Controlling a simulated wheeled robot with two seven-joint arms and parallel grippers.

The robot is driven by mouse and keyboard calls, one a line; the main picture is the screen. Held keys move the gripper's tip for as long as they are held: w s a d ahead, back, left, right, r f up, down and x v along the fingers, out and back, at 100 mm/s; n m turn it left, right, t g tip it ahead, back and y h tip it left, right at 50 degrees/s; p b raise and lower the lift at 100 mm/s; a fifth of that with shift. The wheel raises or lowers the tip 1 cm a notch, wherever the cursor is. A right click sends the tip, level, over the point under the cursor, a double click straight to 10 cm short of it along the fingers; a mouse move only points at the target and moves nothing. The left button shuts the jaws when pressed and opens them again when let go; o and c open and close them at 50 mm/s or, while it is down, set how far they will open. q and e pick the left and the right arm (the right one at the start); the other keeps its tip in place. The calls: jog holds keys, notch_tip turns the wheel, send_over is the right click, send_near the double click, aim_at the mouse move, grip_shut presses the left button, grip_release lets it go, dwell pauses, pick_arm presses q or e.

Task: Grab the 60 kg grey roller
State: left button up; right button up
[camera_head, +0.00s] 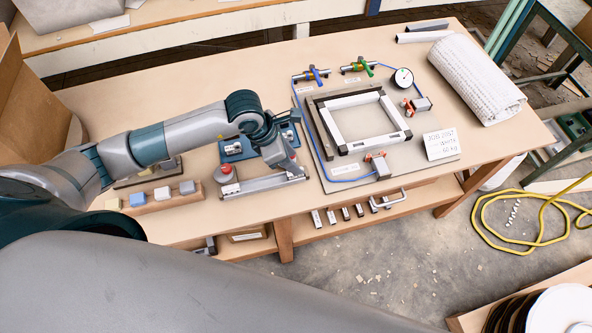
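A wooden rack (160,203) at the left front of the bench holds several small blocks: a pale yellow one (113,204), a blue one (138,199), a grey one (162,193) and another grey one (187,187). I cannot tell which, if any, is the 60 kg roller; no marking on them is readable. A white card (441,144) reads "JOB 2087" and "60 kg". My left gripper (279,152) is right of the rack, over a metal fixture (264,183). Its fingertips are too small and dark to judge. My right gripper is out of view.
A grey board carries a square frame (345,142), a round gauge (402,78) and blue hoses. A red knob (225,171) stands between rack and gripper. A white roll of cloth (475,80) lies at the right.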

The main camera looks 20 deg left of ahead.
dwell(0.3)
pick_arm(q)
jog(key=shift+d+f+p, duration=0.25)
jog(key=shift+f+p, duration=0.4)
jog(key=shift+p, duration=0.15)
jog(key=p+x, duration=0.1)
jog(key=x, duration=0.2)
jog(key=shift+d+f, duration=0.15)
jog(key=shift+f, duration=0.3)
grip_shut()
